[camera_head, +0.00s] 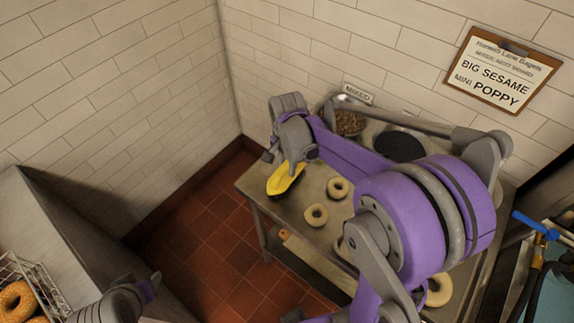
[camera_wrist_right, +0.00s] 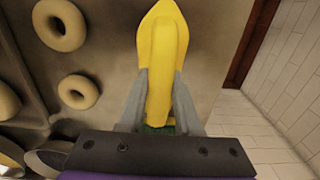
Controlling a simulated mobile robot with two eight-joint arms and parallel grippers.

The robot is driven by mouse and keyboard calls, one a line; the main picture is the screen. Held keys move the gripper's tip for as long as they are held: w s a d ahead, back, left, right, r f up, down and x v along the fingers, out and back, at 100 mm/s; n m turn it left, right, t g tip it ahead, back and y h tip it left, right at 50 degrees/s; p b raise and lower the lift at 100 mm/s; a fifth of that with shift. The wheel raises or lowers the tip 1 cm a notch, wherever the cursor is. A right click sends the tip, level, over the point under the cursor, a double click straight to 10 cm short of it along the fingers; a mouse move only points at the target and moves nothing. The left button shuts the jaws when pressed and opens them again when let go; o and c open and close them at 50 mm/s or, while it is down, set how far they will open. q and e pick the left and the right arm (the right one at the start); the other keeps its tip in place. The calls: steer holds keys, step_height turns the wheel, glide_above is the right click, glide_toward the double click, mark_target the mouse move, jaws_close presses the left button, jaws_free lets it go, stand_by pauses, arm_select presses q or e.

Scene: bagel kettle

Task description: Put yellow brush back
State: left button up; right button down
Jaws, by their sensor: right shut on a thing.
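In the right wrist view the yellow brush (camera_wrist_right: 162,55) points away between the two grey fingers of my right gripper (camera_wrist_right: 160,100). A bit of green shows at its near end. I cannot tell whether the brush touches the table. Part of my left arm (camera_head: 118,300) shows at the bottom left, but its fingertips are out of view.
Several pale bagels lie on the table, one bagel (camera_head: 316,215) near the brush. A bowl of seeds (camera_head: 349,123) and a dark round dish (camera_head: 400,146) stand along the back wall. A wire basket (camera_head: 22,290) with browned bagels is at lower left. A blue-handled thing (camera_head: 535,225) is at right.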

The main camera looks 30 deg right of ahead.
steer(key=shift+f, duration=0.2)
steer(key=c, duration=0.6)
jaws_free()
steer(key=shift+r, duration=0.1)
steer(key=shift+r, duration=0.25)
step_height(320, 180, up, 11)
steer(key=s+a+f+n+t, duration=0.3)
steer(key=s+n, duration=0.3)
steer(key=s+a+f+n+t, duration=0.3)
steer(key=s+a+n, duration=0.1)
steer(key=s+n, duration=0.3)
steer(key=shift+s+a+p, duration=0.15)
steer(key=shift+p, duration=0.3)
